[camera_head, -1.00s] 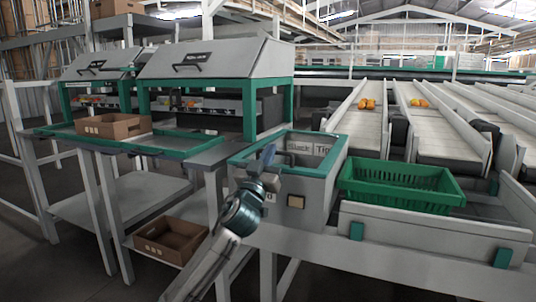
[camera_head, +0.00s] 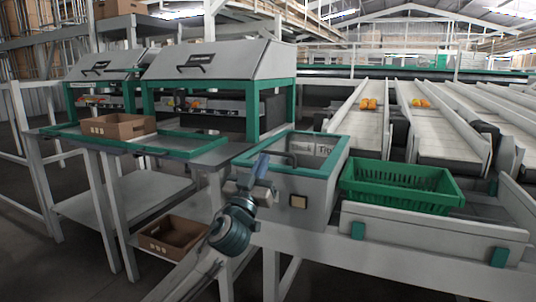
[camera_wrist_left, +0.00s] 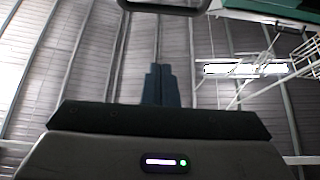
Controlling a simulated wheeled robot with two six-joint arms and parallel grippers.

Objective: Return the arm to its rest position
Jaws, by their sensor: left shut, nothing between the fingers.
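My left arm comes in from the bottom of the head view, and my left gripper (camera_head: 262,166) points upward in front of the grey control box (camera_head: 312,205) with the teal rim. The gripper is shut and empty. In the left wrist view the two dark fingers (camera_wrist_left: 158,86) lie together, with the roof behind them and nothing between them. My right gripper is in neither view.
A green basket (camera_head: 400,204) stands right of the control box. A cardboard box (camera_head: 117,127) sits on the left bench, and another cardboard box (camera_head: 172,252) on its lower shelf. Conveyor lanes (camera_head: 356,120) with several orange-red fruits run behind.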

